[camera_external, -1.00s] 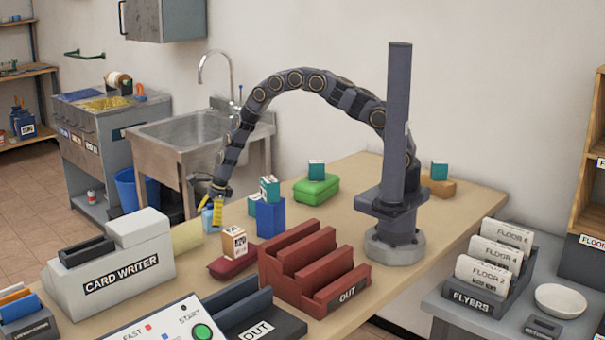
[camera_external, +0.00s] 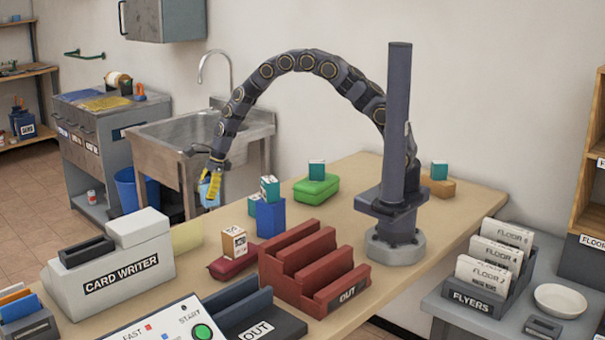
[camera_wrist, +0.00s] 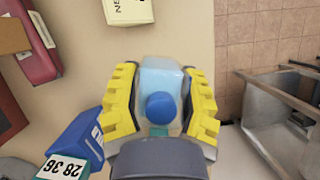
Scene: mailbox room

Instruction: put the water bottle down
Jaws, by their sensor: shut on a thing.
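The water bottle is a pale blue, translucent bottle with a dark blue cap. In the wrist view the bottle (camera_wrist: 162,78) sits between the two yellow fingers of my gripper (camera_wrist: 160,105), which is shut on it. In the external view my gripper (camera_external: 211,184) holds the bottle (camera_external: 207,193) near the table's far left edge, by the sink. The bottle appears raised above the tabletop (camera_external: 205,255). Its lower part is hidden from above in the wrist view.
A blue box (camera_external: 270,218) with a teal carton on it, a red case (camera_external: 232,262) with a small carton, and a red OUT rack (camera_external: 310,268) stand nearby. The card writer (camera_external: 115,262) is at left. The metal sink (camera_external: 200,135) lies beyond the table edge.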

